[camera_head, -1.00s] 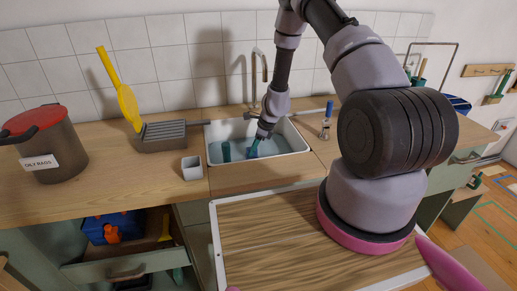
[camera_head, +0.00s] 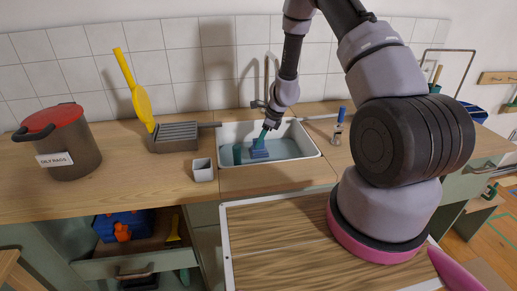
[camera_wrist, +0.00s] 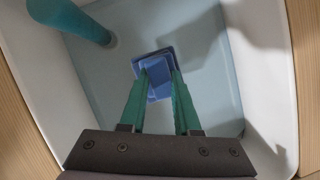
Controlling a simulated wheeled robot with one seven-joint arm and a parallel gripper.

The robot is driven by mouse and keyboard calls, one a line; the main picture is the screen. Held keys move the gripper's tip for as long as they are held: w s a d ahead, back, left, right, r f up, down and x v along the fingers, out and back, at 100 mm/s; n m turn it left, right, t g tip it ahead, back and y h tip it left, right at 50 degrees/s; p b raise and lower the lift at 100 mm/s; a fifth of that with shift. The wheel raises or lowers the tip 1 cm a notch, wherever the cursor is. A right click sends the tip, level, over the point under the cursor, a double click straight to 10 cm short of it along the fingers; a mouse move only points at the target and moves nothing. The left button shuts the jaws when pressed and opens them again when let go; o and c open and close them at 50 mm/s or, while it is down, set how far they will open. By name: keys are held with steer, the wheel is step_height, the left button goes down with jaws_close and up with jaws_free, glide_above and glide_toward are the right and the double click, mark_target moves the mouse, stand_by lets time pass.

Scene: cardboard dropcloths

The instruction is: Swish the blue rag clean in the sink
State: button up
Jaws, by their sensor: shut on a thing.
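The blue rag (camera_head: 259,154) is in the white sink (camera_head: 312,155), low in its basin, near the middle. In the wrist view the rag (camera_wrist: 153,67) looks like a folded blue pad between the tips of the green fingers. My gripper (camera_wrist: 158,80) points down into the basin and is shut on the rag. In the head view my gripper (camera_head: 265,138) hides part of the rag. The basin holds pale blue water; I cannot tell how deep the rag sits in it.
A teal cylinder (camera_head: 237,154) stands in the sink left of the rag, also in the wrist view (camera_wrist: 72,20).

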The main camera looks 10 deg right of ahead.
mark_target(264, 147)
step_height(264, 147, up, 11)
steer(key=d, duration=0.2)
steer(key=shift+f, duration=0.2)
stand_by(1.0)
steer(key=shift+r, duration=2)
steer(key=shift+a, duration=0.15)
